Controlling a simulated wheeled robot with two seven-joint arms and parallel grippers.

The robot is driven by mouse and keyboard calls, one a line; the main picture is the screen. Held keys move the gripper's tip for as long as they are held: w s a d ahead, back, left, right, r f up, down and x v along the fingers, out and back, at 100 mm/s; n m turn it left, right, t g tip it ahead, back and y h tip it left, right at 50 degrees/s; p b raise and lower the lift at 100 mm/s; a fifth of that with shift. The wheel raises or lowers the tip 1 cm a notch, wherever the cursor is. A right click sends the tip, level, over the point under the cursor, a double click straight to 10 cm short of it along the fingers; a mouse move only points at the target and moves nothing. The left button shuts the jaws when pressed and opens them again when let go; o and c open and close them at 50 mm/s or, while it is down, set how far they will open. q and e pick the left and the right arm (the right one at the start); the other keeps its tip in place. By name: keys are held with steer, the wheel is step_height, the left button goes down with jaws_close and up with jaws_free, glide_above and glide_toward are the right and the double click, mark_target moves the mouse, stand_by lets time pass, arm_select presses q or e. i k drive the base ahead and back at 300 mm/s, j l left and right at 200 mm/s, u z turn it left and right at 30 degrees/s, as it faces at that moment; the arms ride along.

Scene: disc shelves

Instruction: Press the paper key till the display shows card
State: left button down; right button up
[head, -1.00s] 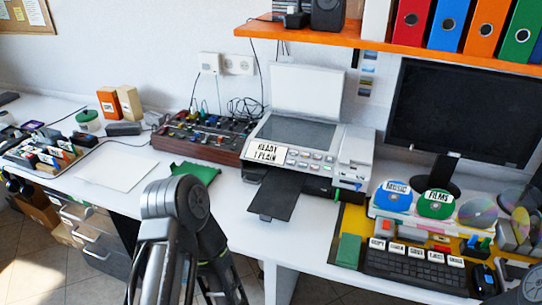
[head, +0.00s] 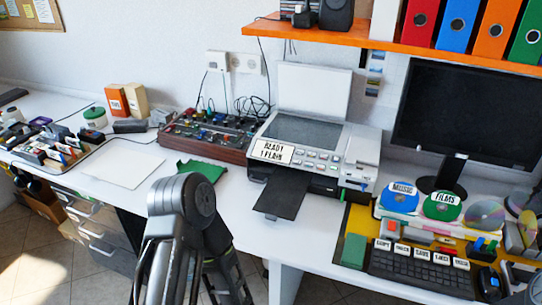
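The printer (head: 310,140) stands on the white desk with its scanner lid (head: 313,90) raised and its black front tray (head: 280,193) out. Its display (head: 271,151) is a pale panel at the left of the front that reads "READY 1 PLAIN". Several small keys (head: 315,159) sit to the right of the display. Their labels are too small to read, so I cannot tell which is the paper key. One of my arms rises at the bottom centre, in front of the desk and apart from the printer. Neither gripper shows.
To the right are a keyboard (head: 420,268), labelled discs (head: 443,206) and a monitor (head: 470,110). An orange shelf (head: 400,45) hangs above.

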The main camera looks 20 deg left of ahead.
mark_target(299, 151)
steer(key=l, duration=0.65)
steer(key=i+l, duration=0.1)
steer(key=l, duration=0.55)
